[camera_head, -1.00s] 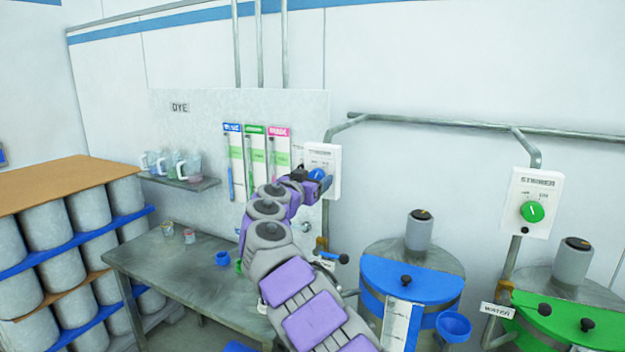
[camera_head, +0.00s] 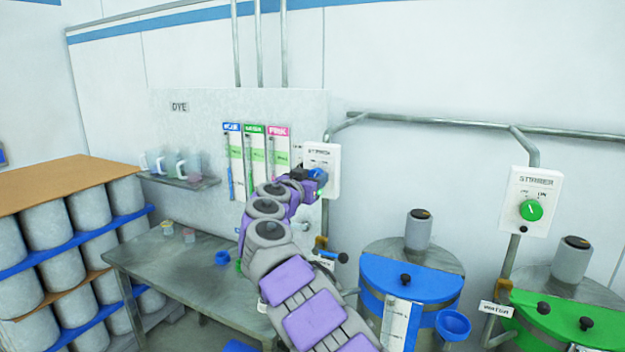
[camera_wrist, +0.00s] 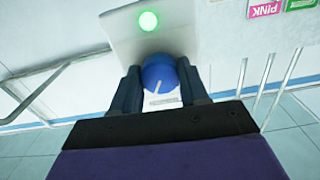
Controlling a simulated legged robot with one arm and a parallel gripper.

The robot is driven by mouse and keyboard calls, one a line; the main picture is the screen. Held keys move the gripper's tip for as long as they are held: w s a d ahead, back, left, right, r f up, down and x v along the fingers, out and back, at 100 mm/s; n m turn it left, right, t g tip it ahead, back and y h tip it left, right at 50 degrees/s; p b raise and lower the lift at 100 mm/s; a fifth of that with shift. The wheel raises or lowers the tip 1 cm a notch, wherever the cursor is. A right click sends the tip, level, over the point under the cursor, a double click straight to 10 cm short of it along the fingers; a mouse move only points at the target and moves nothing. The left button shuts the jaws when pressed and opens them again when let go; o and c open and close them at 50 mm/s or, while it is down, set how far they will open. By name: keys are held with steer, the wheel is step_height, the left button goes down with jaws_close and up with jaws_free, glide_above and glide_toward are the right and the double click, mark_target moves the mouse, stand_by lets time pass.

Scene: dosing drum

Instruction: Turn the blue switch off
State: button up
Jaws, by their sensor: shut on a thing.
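The blue switch is a round knob (camera_wrist: 160,76) with a white pointer line, on a white wall box (camera_head: 334,160). In the wrist view my gripper (camera_wrist: 161,84) has one finger on each side of the knob and is shut on it. A round green light (camera_wrist: 148,21) glows on the same box. In the head view my gripper (camera_head: 308,178) reaches the box from the left, and the knob (camera_head: 319,176) shows only partly beside it. The box's lettering is mostly covered or too small to read.
A second white box with a green knob (camera_head: 532,210) is at the right. Below stand a drum with a blue lid (camera_head: 385,272) and one with a green lid (camera_head: 520,318). A grey table (camera_head: 150,262) is at the left, with shelved drums beyond it. Pipes run along the wall.

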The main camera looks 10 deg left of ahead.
steer(key=shift+a, duration=0.1)
steer(key=n, duration=0.2)
steer(key=n+p, duration=0.1)
steer(key=n, duration=0.2)
steer(key=shift+r+n+p, duration=0.25)
steer(key=shift+n+p, duration=0.1)
steer(key=shift+n, duration=0.05)
steer(key=n+p, duration=0.2)
steer(key=n, duration=0.2)
steer(key=shift+n, duration=0.4)
steer(key=shift+n+p, duration=0.6)
steer(key=shift+n, duration=0.1)
steer(key=shift+f, duration=0.1)
steer(key=o, duration=1.1)
steer(key=shift+a+f, duration=0.15)
steer(key=shift+a, duration=0.15)
steer(key=shift+c, duration=0.2)
steer(key=shift+d, duration=0.1)
